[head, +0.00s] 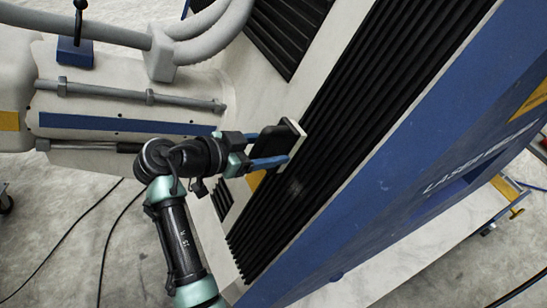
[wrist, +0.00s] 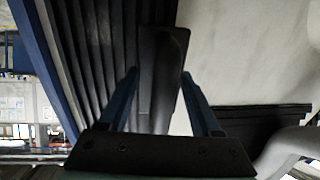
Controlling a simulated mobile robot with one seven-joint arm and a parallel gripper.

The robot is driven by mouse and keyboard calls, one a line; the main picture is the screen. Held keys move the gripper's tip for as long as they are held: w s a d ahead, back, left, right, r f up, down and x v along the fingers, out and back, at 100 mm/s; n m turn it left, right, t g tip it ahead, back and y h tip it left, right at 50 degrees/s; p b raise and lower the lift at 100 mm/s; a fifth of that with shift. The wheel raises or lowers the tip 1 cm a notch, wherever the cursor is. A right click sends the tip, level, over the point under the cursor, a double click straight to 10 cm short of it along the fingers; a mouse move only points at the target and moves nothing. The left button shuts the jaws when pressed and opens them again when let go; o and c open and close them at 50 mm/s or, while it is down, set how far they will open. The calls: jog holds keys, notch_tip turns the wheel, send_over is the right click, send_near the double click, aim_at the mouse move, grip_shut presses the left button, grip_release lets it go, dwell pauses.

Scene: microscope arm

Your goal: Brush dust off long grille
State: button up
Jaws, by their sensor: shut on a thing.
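The long grille (head: 372,75) is a strip of black slats running diagonally down the machine's pale side in the head view. In the wrist view the grille (wrist: 92,45) fills the upper left. A faint grey dust patch (head: 295,187) shows on its lower part. My gripper (head: 272,148) is shut on a black brush (head: 274,137) with a pale bristle edge facing the grille. In the wrist view the brush (wrist: 162,75) stands between the two blue fingers and hides part of the slats. The bristles are at the grille's left edge; whether they touch it I cannot tell.
A blue panel (head: 405,165) borders the grille on the right. A shorter black grille (head: 287,33) lies up and left, and a small one (head: 222,198) lower left. Grey pipes (head: 205,35) and a rail (head: 130,94) are at left. Cables (head: 66,240) lie on the floor.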

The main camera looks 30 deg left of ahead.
jog(key=shift+w+a, duration=0.25)
jog(key=shift+s+a+f+b, duration=0.15)
jog(key=shift+s+f+b, duration=0.1)
jog(key=shift+f+b, duration=0.25)
jog(key=shift+s+a+f+b, duration=0.1)
jog(key=shift+s+f+b, duration=0.2)
jog(key=shift+f, duration=0.25)
jog(key=shift+s+d+r+p, duration=0.1)
jog(key=shift+s+d+p, duration=0.45)
jog(key=shift+d, duration=0.45)
jog(key=shift+s+d+f+p, duration=0.1)
jog(key=shift+s+d+p, duration=0.25)
jog(key=shift+s+d, duration=0.55)
jog(key=shift+s+d+r+p, duration=0.1)
jog(key=shift+s+d+p, duration=0.4)
jog(key=shift+d, duration=0.65)
jog(key=shift+s+d+p, duration=0.2)
jog(key=shift+s+d, duration=0.35)
jog(key=shift+d, duration=0.25)
jog(key=shift+s+d+p, duration=0.15)
jog(key=shift+s+d, duration=0.4)
jog(key=shift+d, duration=0.25)
jog(key=shift+s+d+p, duration=0.2)
jog(key=shift+s+d, duration=0.35)
jog(key=shift+d, duration=0.25)
jog(key=shift+a+r, duration=0.1)
jog(key=p+v, duration=0.2)
jog(key=v, duration=0.4)
jog(key=shift+w+a+p, duration=0.15)
jog(key=shift+a+p, duration=0.2)
